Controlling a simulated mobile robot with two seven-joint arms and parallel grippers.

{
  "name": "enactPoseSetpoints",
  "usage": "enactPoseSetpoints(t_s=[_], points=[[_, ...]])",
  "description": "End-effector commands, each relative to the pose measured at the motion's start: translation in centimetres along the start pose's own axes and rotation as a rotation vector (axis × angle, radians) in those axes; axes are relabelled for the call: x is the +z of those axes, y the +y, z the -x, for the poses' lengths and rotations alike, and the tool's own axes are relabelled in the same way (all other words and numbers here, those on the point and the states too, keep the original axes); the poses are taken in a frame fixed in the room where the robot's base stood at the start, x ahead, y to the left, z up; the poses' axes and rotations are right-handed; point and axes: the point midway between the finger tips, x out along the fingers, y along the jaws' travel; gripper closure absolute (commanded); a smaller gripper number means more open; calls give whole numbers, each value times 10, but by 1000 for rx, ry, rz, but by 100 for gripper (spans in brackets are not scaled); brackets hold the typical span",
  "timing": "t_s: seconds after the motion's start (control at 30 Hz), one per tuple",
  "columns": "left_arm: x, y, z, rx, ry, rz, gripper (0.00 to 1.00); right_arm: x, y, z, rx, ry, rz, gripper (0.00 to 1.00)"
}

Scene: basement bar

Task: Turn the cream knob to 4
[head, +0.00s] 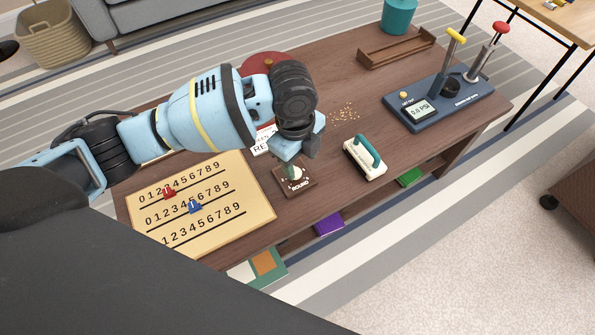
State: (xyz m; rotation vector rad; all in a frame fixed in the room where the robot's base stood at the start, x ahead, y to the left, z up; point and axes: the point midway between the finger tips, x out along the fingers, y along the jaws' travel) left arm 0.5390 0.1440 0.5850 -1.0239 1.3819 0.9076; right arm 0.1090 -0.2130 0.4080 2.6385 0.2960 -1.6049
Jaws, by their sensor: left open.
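A small dark brown box (308,188) marked "ROUND" stands near the front edge of the wooden table. A cream knob (298,183) sits on its top, partly hidden by my left gripper. The numbers around the knob are too small or covered to read, so I cannot tell its setting. My left gripper (291,171) is open and points down, directly over the knob. I cannot tell if its fingers touch the knob. My right gripper is not in view.
A tan number board (250,222) with red and blue sliders lies left of the box. A cream block with a green handle (365,157) stands close on the right. Farther right are crumbs (345,112), a blue pump gauge (440,105) and a wooden tray (397,48).

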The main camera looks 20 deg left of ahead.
Motion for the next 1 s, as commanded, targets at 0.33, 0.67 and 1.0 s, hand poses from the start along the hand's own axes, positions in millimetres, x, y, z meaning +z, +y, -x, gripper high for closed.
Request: enactPoseSetpoints(t_s=[0.33, 0.67, 1.0], points=[[23, -8, 11, 43, -69, -59, 48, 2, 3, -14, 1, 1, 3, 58], [24, -8, -6, 43, -67, -57, 48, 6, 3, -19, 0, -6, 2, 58], [27, -6, -56, 43, -67, -57, 48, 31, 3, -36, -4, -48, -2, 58]])
